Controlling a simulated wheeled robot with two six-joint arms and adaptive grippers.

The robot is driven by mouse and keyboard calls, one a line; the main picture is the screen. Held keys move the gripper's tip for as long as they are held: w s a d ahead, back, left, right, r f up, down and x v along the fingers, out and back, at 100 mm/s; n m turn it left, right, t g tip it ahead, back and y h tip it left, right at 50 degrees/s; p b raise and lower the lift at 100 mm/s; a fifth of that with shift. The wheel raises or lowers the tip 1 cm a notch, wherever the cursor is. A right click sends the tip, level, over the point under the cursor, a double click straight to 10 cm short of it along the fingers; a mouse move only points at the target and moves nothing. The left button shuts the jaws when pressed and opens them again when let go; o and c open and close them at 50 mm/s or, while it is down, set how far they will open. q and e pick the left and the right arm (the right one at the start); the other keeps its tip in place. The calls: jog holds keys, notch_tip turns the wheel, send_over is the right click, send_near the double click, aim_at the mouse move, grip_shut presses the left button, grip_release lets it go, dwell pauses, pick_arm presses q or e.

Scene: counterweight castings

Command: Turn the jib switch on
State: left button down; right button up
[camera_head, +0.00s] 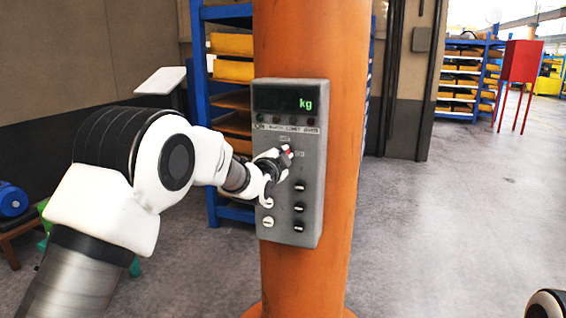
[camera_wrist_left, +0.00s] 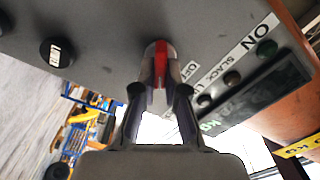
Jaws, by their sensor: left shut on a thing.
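A grey control box (camera_head: 317,200) is mounted on an orange column. The switch (camera_head: 289,151), with a red part, sits at mid-height on its face, and small labels lie beside it. My left gripper (camera_head: 281,160) reaches it from the left. In the left wrist view the two fingers of my left gripper (camera_wrist_left: 160,90) are closed around the red switch (camera_wrist_left: 160,62). A label reading OFF (camera_wrist_left: 190,70) is just right of it there. The fingers hide part of the switch, so I cannot tell its position for certain. My right gripper is not in view.
The box has a display (camera_head: 290,99) showing green "kg", a row of indicator lamps below it and several round buttons lower down. The orange column (camera_head: 330,45) stands in front of blue racking (camera_head: 197,60) with yellow shelves. Grey floor (camera_head: 430,230) is open at the right.

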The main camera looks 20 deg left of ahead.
pick_arm(q)
jog(key=shift+f+m+b, duration=0.15)
jog(key=shift+m+b, duration=0.6)
jog(key=shift+m, duration=0.75)
jog(key=shift+f+m+b, duration=0.15)
jog(key=shift+m+b, duration=0.55)
jog(key=shift+m, duration=0.8)
jog(key=shift+d, duration=0.1)
jog(key=c, duration=1.2)
grip_release()
jog(key=s, duration=1.2)
jog(key=shift+a, duration=0.2)
